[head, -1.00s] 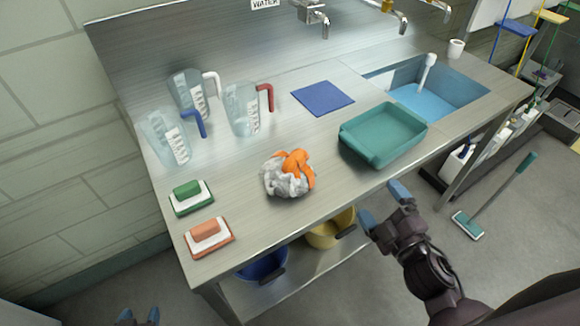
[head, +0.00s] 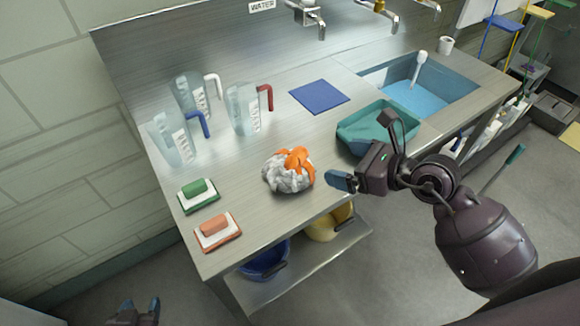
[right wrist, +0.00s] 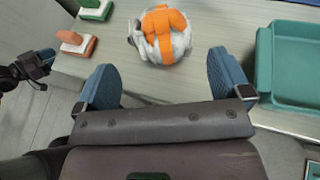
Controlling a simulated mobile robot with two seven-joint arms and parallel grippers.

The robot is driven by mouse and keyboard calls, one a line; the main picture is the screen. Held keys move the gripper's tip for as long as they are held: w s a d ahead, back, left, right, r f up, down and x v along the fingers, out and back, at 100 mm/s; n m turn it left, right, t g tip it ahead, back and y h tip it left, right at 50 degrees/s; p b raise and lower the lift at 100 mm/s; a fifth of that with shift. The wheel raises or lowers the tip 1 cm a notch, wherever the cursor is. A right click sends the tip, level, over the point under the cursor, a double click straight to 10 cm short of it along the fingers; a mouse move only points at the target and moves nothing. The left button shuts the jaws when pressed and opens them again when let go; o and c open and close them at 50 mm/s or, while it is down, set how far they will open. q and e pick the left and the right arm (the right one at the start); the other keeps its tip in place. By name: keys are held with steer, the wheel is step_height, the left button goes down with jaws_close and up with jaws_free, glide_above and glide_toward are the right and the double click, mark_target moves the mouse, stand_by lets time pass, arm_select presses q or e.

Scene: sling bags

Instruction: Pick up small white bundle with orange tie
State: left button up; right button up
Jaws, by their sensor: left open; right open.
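The small white bundle with the orange tie (head: 288,181) sits on the steel counter near its front edge. In the right wrist view the bundle (right wrist: 178,46) lies just beyond the two blue fingertips, roughly centred between them. My right gripper (head: 342,181) is open and empty, just right of the bundle and apart from it; its spread fingers also show in the right wrist view (right wrist: 166,82). My left gripper (head: 139,308) is low at the bottom left of the head view, below the counter's front and away from the bundle.
A teal tray (head: 352,137) stands right of the bundle, partly behind my right arm. Green (head: 199,194) and red (head: 216,231) scrubbing pads lie to its left. Clear jugs (head: 243,109) stand behind, near a blue mat (head: 319,96). Buckets (head: 325,228) are on the shelf below.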

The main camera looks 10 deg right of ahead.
mark_target(300, 153)
steer(key=shift+x, duration=5.4)
steer(key=shift+r, duration=0.1)
steer(key=c, duration=1.4)
